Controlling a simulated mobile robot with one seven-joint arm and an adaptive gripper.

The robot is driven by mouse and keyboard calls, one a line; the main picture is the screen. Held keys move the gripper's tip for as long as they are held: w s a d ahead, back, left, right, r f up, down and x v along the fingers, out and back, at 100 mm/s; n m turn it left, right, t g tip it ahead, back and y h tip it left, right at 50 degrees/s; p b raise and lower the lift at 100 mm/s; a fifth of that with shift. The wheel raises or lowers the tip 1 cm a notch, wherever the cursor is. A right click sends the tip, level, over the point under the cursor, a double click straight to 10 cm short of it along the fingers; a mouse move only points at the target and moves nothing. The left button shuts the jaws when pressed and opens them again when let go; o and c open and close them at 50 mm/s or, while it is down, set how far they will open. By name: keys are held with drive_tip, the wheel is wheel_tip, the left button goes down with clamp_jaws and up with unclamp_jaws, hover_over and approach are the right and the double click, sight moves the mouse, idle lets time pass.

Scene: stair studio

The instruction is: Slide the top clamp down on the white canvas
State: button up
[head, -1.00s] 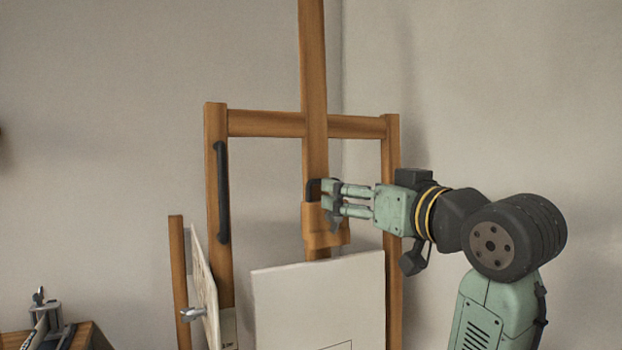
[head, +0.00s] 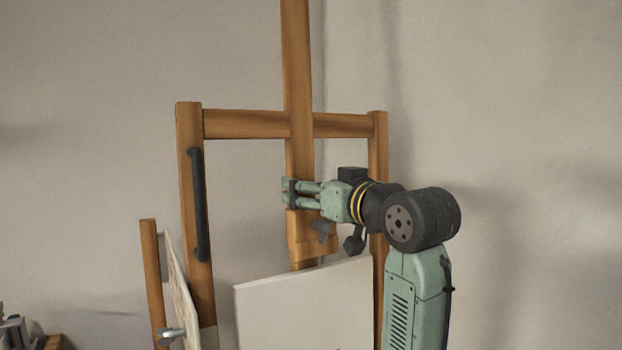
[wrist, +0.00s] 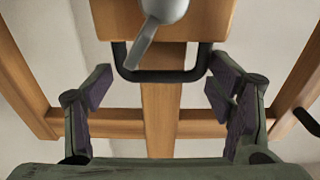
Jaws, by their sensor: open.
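The white canvas (head: 300,305) stands on the wooden easel in the head view. The top clamp (head: 304,252) is a wooden block on the easel's centre mast, just above the canvas's upper edge; a small gap seems to show. A grey knob with a lever (wrist: 147,42) and a black U-shaped handle (wrist: 163,76) on the clamp show in the wrist view. My gripper (head: 288,192) is open and level, in front of the mast above the clamp block. In the wrist view its fingers (wrist: 160,70) flank the handle, with no clear contact. The handle is hidden in the head view.
The easel's crossbar (head: 245,124) is above my gripper. A black handle (head: 198,205) is on the left upright. A smaller framed panel (head: 178,285) with a metal clamp (head: 172,334) leans at the left. Bare wall lies behind.

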drive_tip(key=shift+x, duration=0.75)
drive_tip(key=shift+c, duration=0.5)
